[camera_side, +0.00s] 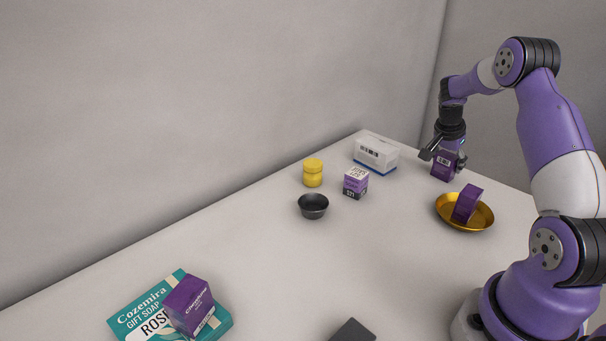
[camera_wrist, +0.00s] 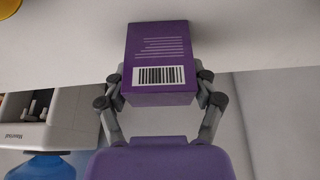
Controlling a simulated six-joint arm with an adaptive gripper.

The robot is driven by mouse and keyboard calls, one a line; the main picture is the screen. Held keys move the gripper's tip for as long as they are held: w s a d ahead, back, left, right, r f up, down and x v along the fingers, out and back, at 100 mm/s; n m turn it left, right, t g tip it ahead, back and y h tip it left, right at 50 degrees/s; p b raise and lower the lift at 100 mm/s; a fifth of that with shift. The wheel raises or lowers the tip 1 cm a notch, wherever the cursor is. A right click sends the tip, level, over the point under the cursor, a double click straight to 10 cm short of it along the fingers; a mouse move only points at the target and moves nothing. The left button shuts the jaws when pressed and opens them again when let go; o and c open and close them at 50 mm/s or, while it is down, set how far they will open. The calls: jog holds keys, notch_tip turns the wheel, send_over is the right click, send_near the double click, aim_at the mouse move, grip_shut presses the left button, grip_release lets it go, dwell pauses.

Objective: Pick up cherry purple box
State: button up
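Several purple boxes are in view, and I cannot tell which is the cherry one. One purple box (camera_side: 442,168) stands upright under my gripper at the far right of the counter. In the wrist view this purple box (camera_wrist: 160,50) shows a barcode and lines of print, and sits between the two fingers. My gripper (camera_side: 444,160) has a finger on either side of it; in the wrist view my gripper (camera_wrist: 161,85) has its fingertips close against its sides. Firm contact is not clear. Another purple box (camera_side: 466,204) leans in a gold dish (camera_side: 478,222).
A third purple box (camera_side: 188,305) rests on a teal soap box (camera_side: 140,310) at front left. A white-and-purple carton (camera_side: 355,183), black bowl (camera_side: 313,206), yellow jar (camera_side: 313,173) and white box (camera_side: 376,154) stand mid-counter. A dark block (camera_side: 353,331) is at the front. The centre is clear.

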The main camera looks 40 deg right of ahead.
jog(key=shift+c, duration=0.7)
